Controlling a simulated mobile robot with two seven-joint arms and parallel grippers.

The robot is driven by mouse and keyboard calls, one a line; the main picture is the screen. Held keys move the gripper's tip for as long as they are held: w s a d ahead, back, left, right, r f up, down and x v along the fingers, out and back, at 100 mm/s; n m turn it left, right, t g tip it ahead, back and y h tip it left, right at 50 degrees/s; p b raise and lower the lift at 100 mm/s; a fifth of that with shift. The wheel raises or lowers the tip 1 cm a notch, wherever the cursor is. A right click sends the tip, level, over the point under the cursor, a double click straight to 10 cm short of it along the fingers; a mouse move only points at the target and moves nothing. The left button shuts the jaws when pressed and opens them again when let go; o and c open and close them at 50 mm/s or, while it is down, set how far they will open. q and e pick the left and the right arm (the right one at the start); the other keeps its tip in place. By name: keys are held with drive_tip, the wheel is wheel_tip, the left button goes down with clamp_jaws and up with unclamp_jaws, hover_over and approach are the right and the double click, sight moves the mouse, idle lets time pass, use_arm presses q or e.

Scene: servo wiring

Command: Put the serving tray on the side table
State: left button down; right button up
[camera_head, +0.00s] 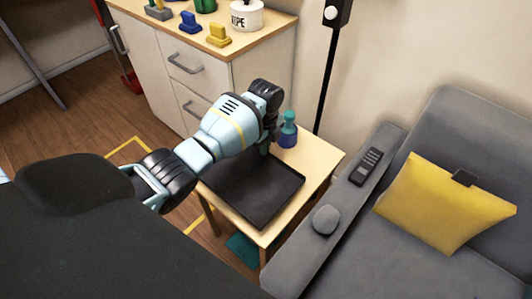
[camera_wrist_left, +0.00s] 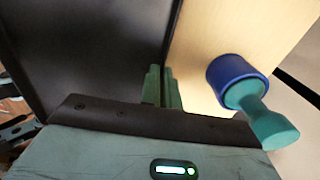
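The serving tray (camera_head: 255,190) is black and rectangular with a low rim. It lies flat on the light wooden side table (camera_head: 318,157), covering much of its top. The tray (camera_wrist_left: 90,50) also fills the upper left of the left wrist view. My left gripper (camera_head: 265,149) is at the tray's far edge. In the left wrist view its two green fingers (camera_wrist_left: 163,88) are close together at the rim, apparently one on each side, shut on it. The fingertips are partly hidden in the head view. My right gripper is not in view.
A blue and teal bottle-like object (camera_head: 288,130) stands on the table just beyond the tray, close to my left gripper. A grey sofa (camera_head: 330,240) with a remote (camera_head: 366,167) on its arm borders the table's right. A white cabinet (camera_head: 220,75) stands behind.

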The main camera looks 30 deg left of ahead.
use_arm(q)
drive_tip(key=f, duration=0.1)
drive_tip(key=f+b, duration=0.1)
drive_tip(key=f, duration=0.1)
drive_tip(key=shift+w+d, duration=0.1)
drive_tip(key=shift+w, duration=0.1)
drive_tip(key=shift+f, duration=0.2)
drive_tip(key=shift+f, duration=0.2)
drive_tip(key=c, duration=1.6)
unclamp_jaws()
drive_tip(key=shift+c, duration=0.2)
